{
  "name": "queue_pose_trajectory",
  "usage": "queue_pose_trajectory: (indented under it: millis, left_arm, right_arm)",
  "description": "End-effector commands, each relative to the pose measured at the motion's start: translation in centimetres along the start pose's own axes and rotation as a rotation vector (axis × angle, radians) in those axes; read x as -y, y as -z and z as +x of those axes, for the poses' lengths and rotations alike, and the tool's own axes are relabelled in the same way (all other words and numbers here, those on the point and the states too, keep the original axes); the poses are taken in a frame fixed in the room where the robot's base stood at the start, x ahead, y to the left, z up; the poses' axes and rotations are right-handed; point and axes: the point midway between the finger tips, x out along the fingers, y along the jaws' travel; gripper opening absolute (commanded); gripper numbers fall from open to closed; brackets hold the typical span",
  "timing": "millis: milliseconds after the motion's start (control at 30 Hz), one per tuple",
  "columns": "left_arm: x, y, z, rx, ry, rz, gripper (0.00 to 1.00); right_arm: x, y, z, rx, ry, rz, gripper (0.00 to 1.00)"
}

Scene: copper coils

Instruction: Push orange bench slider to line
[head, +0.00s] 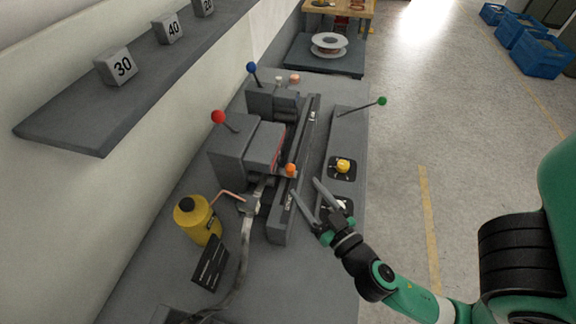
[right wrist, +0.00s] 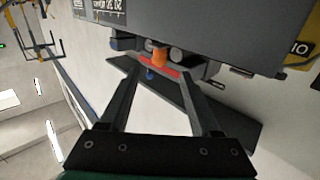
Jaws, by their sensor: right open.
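The orange slider knob (head: 291,169) sits at the rail side of the grey bench machine (head: 232,150). It also shows as an orange knob (right wrist: 159,57) in the right wrist view, between and beyond the fingertips. My right gripper (head: 304,187) is open and empty, its fingers pointing toward the knob from the near right. No contact with the knob is visible. The long dark rail (head: 280,222) runs beside the machine and carries small white marks; I cannot tell which is the line. My left gripper is not in view.
A red-knobbed lever (head: 218,117), a blue-knobbed lever (head: 252,67) and a green-knobbed lever (head: 382,101) stick up around the bench. A yellow button (head: 343,166) lies right of the rail. A yellow bottle (head: 198,222) stands at left.

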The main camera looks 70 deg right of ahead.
Motion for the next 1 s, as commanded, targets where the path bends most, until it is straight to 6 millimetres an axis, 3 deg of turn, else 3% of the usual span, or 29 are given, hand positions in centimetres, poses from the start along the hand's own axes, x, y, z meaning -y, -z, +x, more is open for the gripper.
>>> queue_pose_trajectory:
  millis: [167, 500, 633, 1000]
  left_arm:
    - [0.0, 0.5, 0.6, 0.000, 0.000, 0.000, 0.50]
    - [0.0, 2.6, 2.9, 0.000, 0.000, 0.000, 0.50]
    - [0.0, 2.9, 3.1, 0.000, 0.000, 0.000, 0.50]
    - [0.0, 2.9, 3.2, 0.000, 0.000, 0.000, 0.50]
  right_arm:
    - [-0.1, 0.2, 1.3, 0.001, -0.006, 0.000, 0.64]
    - [-0.1, 0.4, 8.6, -0.001, -0.005, 0.000, 0.64]
    - [0.0, 0.1, 10.6, 0.000, -0.002, 0.000, 0.64]
    - [0.0, -0.1, 11.7, 0.001, 0.000, -0.001, 0.64]
